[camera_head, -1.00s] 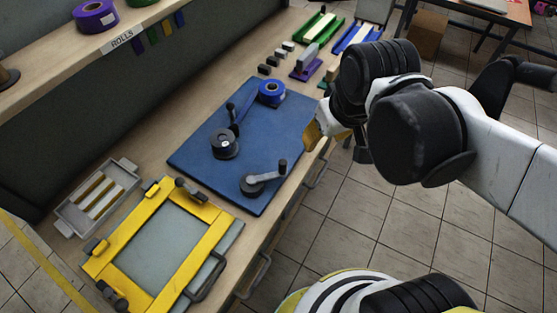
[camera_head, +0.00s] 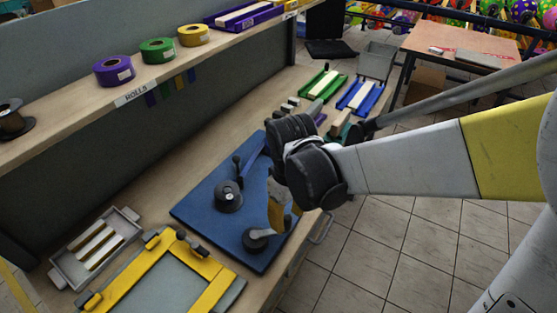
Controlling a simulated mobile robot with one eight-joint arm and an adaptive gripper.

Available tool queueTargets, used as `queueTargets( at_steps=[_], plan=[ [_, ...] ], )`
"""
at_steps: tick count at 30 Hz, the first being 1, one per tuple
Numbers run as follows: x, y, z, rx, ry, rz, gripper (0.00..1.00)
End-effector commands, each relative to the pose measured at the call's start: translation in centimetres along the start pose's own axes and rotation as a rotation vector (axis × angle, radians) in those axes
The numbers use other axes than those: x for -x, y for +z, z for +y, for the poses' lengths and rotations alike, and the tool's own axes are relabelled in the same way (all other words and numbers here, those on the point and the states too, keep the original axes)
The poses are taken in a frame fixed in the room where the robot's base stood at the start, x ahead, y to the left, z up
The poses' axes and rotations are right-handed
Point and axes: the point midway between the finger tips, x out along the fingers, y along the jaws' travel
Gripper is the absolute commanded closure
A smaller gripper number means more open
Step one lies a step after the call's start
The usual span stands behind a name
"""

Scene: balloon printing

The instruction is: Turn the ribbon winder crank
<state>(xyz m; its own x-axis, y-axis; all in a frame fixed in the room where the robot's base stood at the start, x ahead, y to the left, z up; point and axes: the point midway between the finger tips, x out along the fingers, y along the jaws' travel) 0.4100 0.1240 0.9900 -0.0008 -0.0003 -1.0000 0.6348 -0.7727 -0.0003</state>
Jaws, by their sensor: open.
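The ribbon winder stands on a blue board (camera_head: 200,219) on the workbench. Its black spool (camera_head: 228,196) sits at the board's middle. The crank (camera_head: 258,239) is at the near right part of the board, with its hub and grey arm showing. The crank's upright handle is hard to make out by my fingers. My gripper (camera_head: 284,212) points down over the board's right side, right by the crank's handle end. Its yellow fingers look apart. I cannot tell whether they touch the handle. A strip of blue ribbon (camera_head: 252,160) shows behind; its roll is hidden by my wrist.
A yellow frame (camera_head: 140,272) and a grey tray (camera_head: 74,275) lie left of the board. Green (camera_head: 323,84) and blue (camera_head: 360,97) trays lie beyond my wrist. A shelf with purple (camera_head: 114,71), green and yellow rolls runs along the back. Open floor lies to the right.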

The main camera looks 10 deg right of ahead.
Motion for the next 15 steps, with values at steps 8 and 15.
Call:
queueTargets(
  at_steps=[8,15],
  plan=[
    [-2.5,0.0,0.0,-0.001,0.000,0.000,0.57],
    [-2.5,0.0,0.0,-0.001,0.000,0.001,0.57]
  ],
)
